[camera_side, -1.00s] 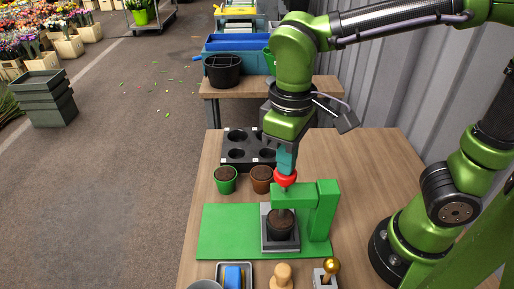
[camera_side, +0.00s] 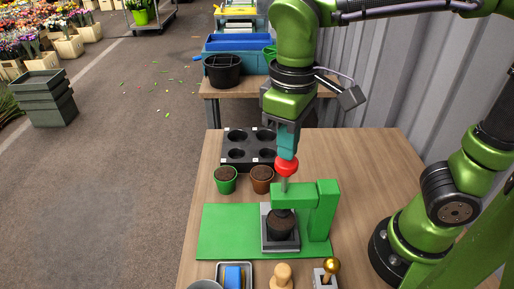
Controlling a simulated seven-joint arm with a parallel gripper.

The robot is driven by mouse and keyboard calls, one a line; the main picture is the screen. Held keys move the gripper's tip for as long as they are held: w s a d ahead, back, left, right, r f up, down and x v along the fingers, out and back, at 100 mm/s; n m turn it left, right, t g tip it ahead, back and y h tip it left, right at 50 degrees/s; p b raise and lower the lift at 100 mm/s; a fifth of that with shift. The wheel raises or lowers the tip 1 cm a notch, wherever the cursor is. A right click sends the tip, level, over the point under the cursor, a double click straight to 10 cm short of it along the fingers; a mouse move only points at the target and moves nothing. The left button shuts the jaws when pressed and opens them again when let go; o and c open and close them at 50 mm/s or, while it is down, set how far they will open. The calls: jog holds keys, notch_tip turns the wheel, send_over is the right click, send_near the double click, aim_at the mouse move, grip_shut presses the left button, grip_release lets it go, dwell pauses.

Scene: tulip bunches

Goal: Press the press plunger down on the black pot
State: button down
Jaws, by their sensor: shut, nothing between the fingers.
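The press has a green frame (camera_side: 321,212) with an arm reaching left over the pot. Its plunger has a red knob (camera_side: 286,166) on a grey shaft, a length of which shows above the green arm. The black pot (camera_side: 281,226) stands upright on the grey plate under that arm; the arm partly hides its top, so I cannot tell how close the plunger's lower end is to the soil. My gripper (camera_side: 287,152) is shut and points down right above the red knob, its teal fingertips touching or almost touching the knob's top.
A green pot (camera_side: 226,181) and a brown pot (camera_side: 262,180) stand behind the press, before a black pot tray (camera_side: 247,150). A wooden stamp (camera_side: 282,275), a gold-knobbed tool (camera_side: 331,267) and a tray with a blue block (camera_side: 233,277) are at the front. The table's right rear is clear.

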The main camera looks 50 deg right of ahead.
jog(key=shift+r, duration=2)
jog(key=shift+w+a+f, duration=0.1)
jog(key=shift+w, duration=0.15)
jog(key=s+d+f+m+t+y, duration=0.1)
jog(key=d+f+m+t+y, duration=0.1)
jog(key=d+f+m+t, duration=0.2)
jog(key=d+m+t, duration=0.3)
jog(key=d, duration=0.5)
jog(key=shift+s+f, duration=0.15)
jog(key=shift+f, duration=0.05)
